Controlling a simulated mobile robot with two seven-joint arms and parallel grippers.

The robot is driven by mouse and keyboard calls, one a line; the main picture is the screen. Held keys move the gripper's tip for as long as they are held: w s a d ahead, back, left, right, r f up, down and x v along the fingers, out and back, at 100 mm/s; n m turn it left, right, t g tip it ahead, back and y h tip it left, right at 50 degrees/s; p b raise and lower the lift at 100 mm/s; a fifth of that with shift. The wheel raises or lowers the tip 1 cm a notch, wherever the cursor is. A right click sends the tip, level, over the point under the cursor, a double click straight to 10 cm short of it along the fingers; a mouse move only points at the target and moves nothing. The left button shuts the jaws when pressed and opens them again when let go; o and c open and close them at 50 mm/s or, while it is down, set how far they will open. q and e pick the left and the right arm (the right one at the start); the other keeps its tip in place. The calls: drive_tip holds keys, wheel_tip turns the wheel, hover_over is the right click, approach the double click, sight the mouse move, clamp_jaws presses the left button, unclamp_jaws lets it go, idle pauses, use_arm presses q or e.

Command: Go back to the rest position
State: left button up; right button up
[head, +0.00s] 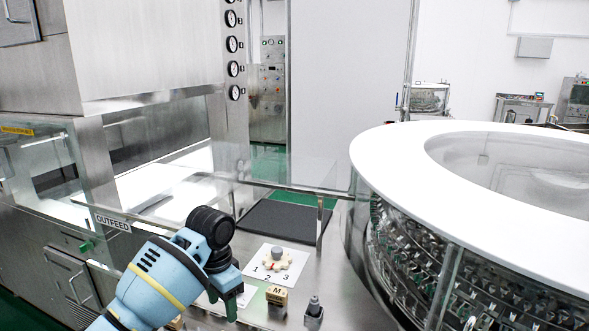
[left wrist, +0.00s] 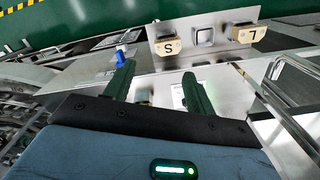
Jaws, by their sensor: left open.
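My left arm comes in from the lower left of the head view, and its dark gripper (head: 226,292) hangs over the front of the metal panel, beside the rotary knob. In the left wrist view the two dark green fingers of this gripper (left wrist: 158,82) stand apart with nothing held between them. The rotary knob (head: 277,254) has a grey centre and a cream rim on a white plate marked 1, 2, 3. A tan block marked M (head: 277,296) sits in front of it. My right gripper is in neither view.
The round washer with a white rim (head: 390,150) fills the right. A small metal switch (head: 314,305) stands near the front. Clear panels (head: 300,175) stand behind the knob, and the OUTFEED sign (head: 113,223) is left. The wrist view shows a block marked S (left wrist: 167,47).

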use_arm(q)
drive_tip(key=s+d+f+n+h, duration=0.2)
drive_tip(key=s+d+f, duration=0.1)
drive_tip(key=s+f, duration=1.5)
drive_tip(key=s+a+n+t+y, duration=0.15)
drive_tip(key=s+a, duration=0.25)
drive_tip(key=s, duration=0.4)
drive_tip(key=s+a+n, duration=0.2)
drive_tip(key=s+a, duration=0.1)
drive_tip(key=s, duration=0.4)
drive_tip(key=s+a+n+t, duration=0.1)
drive_tip(key=s+a, duration=0.3)
drive_tip(key=s, duration=0.4)
drive_tip(key=w+d+f+t+h, duration=0.1)
drive_tip(key=w+d+f+t, duration=0.2)
drive_tip(key=w+f+t, duration=0.4)
wheel_tip(320, 180, down, 3)
drive_tip(key=shift+r, duration=0.2)
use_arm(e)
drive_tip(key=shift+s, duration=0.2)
